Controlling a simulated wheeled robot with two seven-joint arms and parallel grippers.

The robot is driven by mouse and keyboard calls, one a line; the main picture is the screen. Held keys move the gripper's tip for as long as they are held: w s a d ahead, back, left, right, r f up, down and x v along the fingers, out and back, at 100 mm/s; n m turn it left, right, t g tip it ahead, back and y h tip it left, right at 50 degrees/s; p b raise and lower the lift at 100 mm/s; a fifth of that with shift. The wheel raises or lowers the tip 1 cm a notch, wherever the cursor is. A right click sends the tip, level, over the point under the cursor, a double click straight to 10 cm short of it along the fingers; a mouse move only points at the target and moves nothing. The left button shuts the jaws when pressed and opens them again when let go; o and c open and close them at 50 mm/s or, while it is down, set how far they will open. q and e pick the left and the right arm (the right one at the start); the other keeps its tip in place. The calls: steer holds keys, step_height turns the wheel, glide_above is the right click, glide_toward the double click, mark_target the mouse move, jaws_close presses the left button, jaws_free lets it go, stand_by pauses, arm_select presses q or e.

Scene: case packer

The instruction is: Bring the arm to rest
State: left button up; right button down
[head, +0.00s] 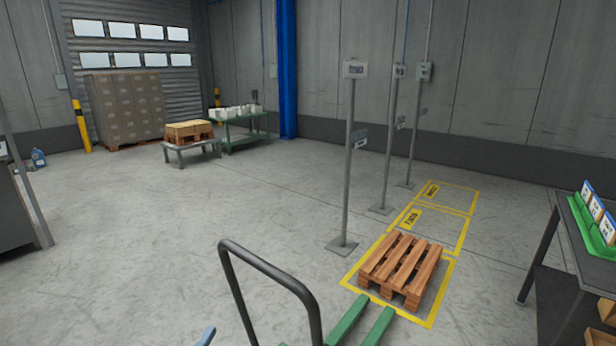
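Neither of my grippers can be made out in the head view, so I cannot see what they hold. A small light-blue piece (207,336) shows at the bottom edge, left of a black looped handle (270,268). I cannot tell whether it is part of my arm. The black handle rises from the bottom edge at the centre. Two green forks (348,320) lie to its right and point toward a wooden pallet (402,265). The pallet lies empty on the floor inside a yellow-marked bay.
Grey posts with sign boxes (355,70) stand beside the yellow bays (447,197). A dark table (548,235) with a green tray (590,228) stands at right. A grey cabinet (12,215) is at left. A stacked pallet load (125,107) stands far back. The middle floor is clear.

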arm_select(q)
steer(key=s+a+f+n+g+y+p, duration=0.15)
steer(key=s+f+n+g, duration=0.25)
steer(key=f, duration=0.9)
steer(key=s+a+f+n+g+y, duration=0.2)
steer(key=s+f+n+g, duration=0.25)
steer(key=f, duration=0.95)
steer(key=s+d+f+n+g, duration=0.1)
steer(key=s+f+n+g, duration=0.2)
steer(key=s, duration=1)
steer(key=s+f+n+g+p, duration=0.1)
steer(key=s+f+n+g, duration=0.3)
steer(key=s+f, duration=0.6)
steer(key=s+g, duration=0.1)
steer(key=s, duration=0.2)
steer(key=shift+d+g, duration=0.35)
arm_select(e)
steer(key=r, duration=0.2)
steer(key=shift+w+r, duration=0.2)
steer(key=shift+r, duration=0.15)
arm_select(q)
steer(key=shift+r, duration=0.1)
